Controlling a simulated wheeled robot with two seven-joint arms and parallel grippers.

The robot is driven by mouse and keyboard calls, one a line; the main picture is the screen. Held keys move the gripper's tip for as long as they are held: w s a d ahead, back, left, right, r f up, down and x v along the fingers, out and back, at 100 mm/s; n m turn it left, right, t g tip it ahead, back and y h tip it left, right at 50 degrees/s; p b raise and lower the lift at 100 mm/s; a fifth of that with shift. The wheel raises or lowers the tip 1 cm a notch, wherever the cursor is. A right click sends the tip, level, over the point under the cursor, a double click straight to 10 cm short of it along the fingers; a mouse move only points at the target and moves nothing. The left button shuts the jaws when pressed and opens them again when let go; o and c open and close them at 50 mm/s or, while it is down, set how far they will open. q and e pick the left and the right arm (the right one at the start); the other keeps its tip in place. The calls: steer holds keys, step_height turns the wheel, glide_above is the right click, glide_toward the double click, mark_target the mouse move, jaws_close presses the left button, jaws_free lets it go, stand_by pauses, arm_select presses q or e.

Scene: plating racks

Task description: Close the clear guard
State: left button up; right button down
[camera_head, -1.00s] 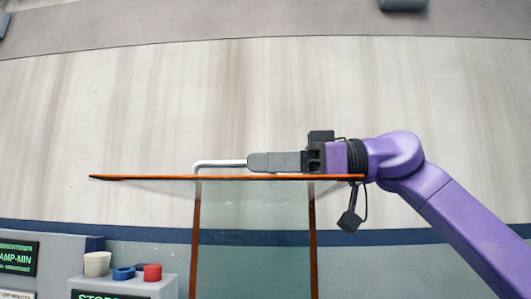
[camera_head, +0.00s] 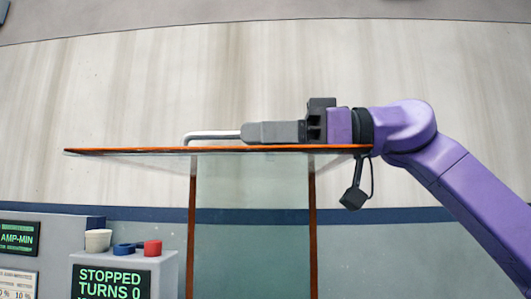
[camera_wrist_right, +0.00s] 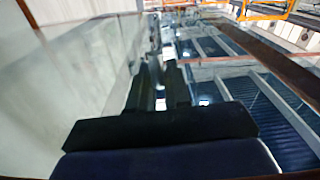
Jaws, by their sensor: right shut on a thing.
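The clear guard (camera_head: 252,185) is a see-through panel with orange-brown edges. Its upper edge runs level across the middle of the head view, and its sides go down out of the picture. A pale bar handle (camera_head: 213,135) runs just above that edge. My right gripper (camera_head: 246,132) is shut on the handle, coming in from the right along the edge. In the right wrist view, glassy panel surface (camera_wrist_right: 85,70) fills the left, and the dark fingers (camera_wrist_right: 160,85) point forward. The grip itself is hard to make out there. My left gripper is not in view.
At lower left stands a grey control box with a screen (camera_head: 112,282) reading STOPPED, TURNS 0. A white cup-like piece (camera_head: 98,240), a blue ring (camera_head: 124,249) and a red knob (camera_head: 152,247) sit on top. In the wrist view, blue ribbed bays (camera_wrist_right: 255,105) lie at right.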

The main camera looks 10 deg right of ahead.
steer(key=s+a+f+n+b, duration=0.2)
steer(key=s+f+n+b, duration=0.1)
steer(key=s+f+b, duration=0.6)
steer(key=s+a+f+n+b, duration=0.1)
steer(key=s+f+n+b, duration=0.1)
steer(key=s+f+b, duration=0.8)
step_height(320, 180, down, 2)
steer(key=b, duration=0.7)
steer(key=shift+s+a+n+b, duration=0.2)
steer(key=shift+a+n+b, duration=0.15)
steer(key=shift+a+n, duration=0.05)
steer(key=c, duration=1.2)
jaws_free()
steer(key=shift+o, duration=0.2)
steer(key=s+d, duration=0.2)
steer(key=d, duration=0.8)
steer(key=shift+d+b, duration=0.2)
steer(key=shift+b, duration=0.25)
